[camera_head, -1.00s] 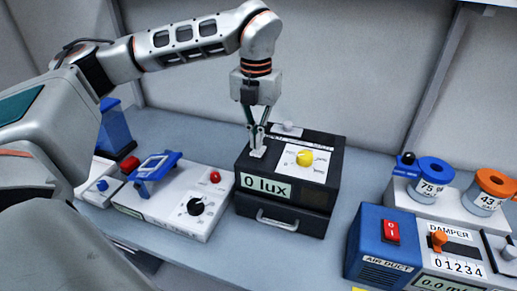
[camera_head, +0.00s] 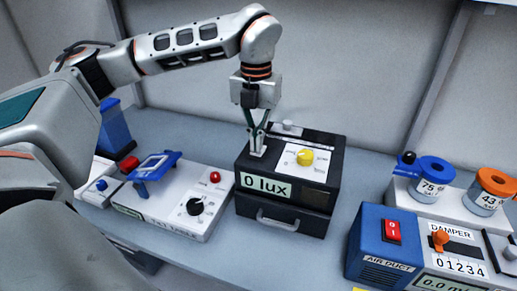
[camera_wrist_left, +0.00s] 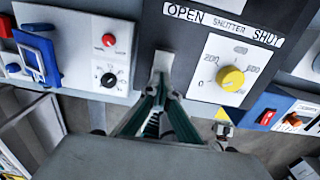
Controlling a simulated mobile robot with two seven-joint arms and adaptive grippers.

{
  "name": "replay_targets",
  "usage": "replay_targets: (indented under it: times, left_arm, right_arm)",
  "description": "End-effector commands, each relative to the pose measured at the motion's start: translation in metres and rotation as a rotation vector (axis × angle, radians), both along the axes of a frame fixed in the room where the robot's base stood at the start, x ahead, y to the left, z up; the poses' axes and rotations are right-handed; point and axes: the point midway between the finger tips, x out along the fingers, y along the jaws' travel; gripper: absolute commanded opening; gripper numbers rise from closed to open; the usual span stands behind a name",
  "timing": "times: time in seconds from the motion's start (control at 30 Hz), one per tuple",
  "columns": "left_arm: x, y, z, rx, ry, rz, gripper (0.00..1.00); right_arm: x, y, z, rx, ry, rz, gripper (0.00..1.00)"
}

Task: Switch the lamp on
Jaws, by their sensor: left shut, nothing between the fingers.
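A black box (camera_head: 243,165) with a "0 lux" display (camera_head: 266,185) stands in the middle of the bench. It has a yellow knob (camera_head: 305,157) on a white dial plate, also seen in the left wrist view (camera_wrist_left: 231,78). A shutter label reading OPEN and SHUT runs along its top in that view. My left gripper (camera_head: 258,147) points down, shut and empty, over the box's top left part. Its fingertips (camera_wrist_left: 160,88) are at a small light-grey piece (camera_wrist_left: 163,62), perhaps a switch; I cannot tell if they touch. My right gripper is out of view.
Left of the box is a white unit (camera_head: 165,208) with a red button, black knob and blue-framed part. At right stand a blue air duct box (camera_head: 375,240) with a red switch, a damper panel (camera_head: 455,250), and blue and orange rings (camera_head: 435,170) on weights.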

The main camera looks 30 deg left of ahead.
Motion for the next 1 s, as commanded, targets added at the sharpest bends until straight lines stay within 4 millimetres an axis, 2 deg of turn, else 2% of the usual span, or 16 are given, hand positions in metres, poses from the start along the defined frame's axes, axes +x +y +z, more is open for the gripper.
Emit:
replay_targets:
  times: [0.8, 1.0]
  left_arm:
    - [0.0, 0.0, -0.012, 0.0, 0.001, 0.0, 0.0]
    - [0.0, 0.0, -0.002, 0.0, 0.0, 0.0, 0.0]
  right_arm:
    - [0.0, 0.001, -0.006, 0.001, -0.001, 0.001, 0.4]
    - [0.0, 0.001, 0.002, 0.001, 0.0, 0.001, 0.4]
